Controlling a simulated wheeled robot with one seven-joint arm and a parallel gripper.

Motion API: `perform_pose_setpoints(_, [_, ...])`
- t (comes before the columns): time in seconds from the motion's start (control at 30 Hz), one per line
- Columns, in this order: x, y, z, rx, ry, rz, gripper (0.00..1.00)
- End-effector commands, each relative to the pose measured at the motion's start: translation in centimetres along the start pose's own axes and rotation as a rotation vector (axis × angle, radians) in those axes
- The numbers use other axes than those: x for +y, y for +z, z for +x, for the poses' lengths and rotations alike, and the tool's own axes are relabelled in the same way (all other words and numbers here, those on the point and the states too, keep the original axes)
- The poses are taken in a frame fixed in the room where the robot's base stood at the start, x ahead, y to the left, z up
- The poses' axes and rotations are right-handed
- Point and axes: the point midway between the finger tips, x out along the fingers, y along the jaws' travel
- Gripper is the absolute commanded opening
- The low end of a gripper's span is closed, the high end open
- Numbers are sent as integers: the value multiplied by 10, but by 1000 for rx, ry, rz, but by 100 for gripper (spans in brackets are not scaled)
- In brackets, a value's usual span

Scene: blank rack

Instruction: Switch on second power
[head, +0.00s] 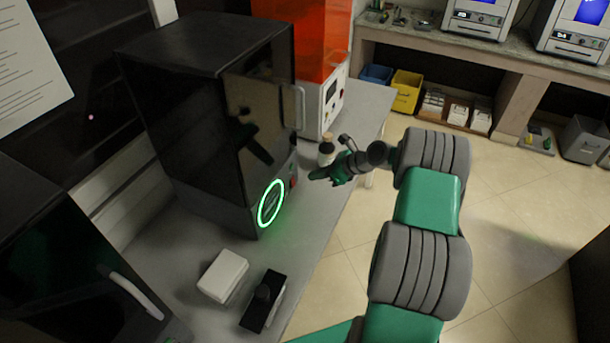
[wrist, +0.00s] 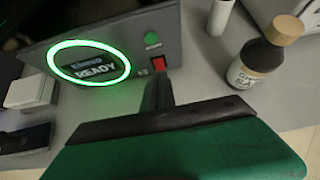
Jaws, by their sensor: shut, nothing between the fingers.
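A tall black machine (head: 205,110) stands on the grey bench. Its lower front panel has a glowing green ring (head: 271,202); in the wrist view the ring (wrist: 90,46) surrounds a small screen reading READY. To the right of the ring are a green button (wrist: 152,40) and, below it, a red switch (wrist: 158,64). The red switch also shows in the head view (head: 293,182). My gripper (head: 312,175) is shut and empty, just in front of this panel. In the wrist view its dark fingertips (wrist: 162,82) are just below the red switch; I cannot tell whether they touch it.
A bottle with a tan cap (wrist: 262,58) stands to the right of my gripper. An orange-topped machine (head: 308,40) stands behind. A white box (head: 223,275) and a black device (head: 262,302) lie nearer on the bench. Another black machine (head: 60,270) is at lower left.

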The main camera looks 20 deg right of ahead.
Motion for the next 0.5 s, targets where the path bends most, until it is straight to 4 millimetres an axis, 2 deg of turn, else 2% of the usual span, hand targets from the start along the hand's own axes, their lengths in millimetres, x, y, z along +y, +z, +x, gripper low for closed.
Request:
perform_pose_setpoints(0.1, [1,10,-25,-1,0,-8,0])
perform_pose_setpoints(0.3, [4,24,-59,-1,7,-11,0])
perform_pose_setpoints(0.5, [4,27,-71,0,9,-8,0])
